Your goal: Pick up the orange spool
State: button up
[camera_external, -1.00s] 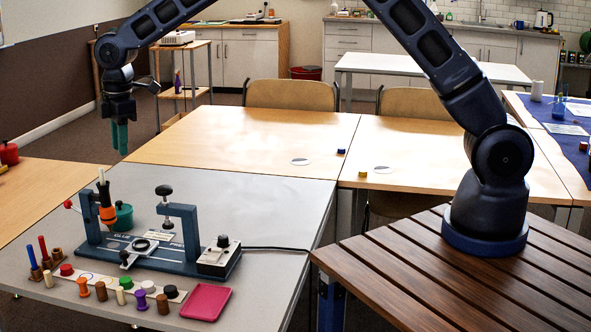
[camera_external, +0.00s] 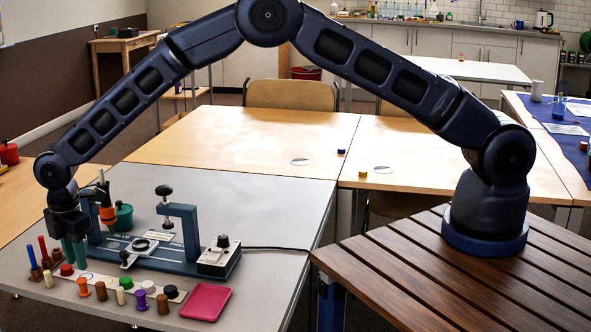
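The orange spool (camera_external: 83,288) stands upright near the front edge of the grey table, in a row of small coloured pieces. My gripper (camera_external: 75,260) points down with its two green fingers above and just behind the spool, close to a red-topped piece (camera_external: 66,270). The fingers show as two separate prongs with a gap between them, and nothing is seen held there. The spool looks apart from the fingers. The exact height of the fingertips above the table is hard to tell.
A brown spool (camera_external: 101,291) and a purple spool (camera_external: 141,300) stand to the right. Red and blue pegs (camera_external: 34,257) stand to the left. A blue-grey clamp fixture (camera_external: 160,255) is behind.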

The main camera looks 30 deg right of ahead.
aim_at(81, 281)
jog(key=f, duration=0.7)
jog(key=shift+w+f, duration=0.2)
jog(key=c, duration=0.6)
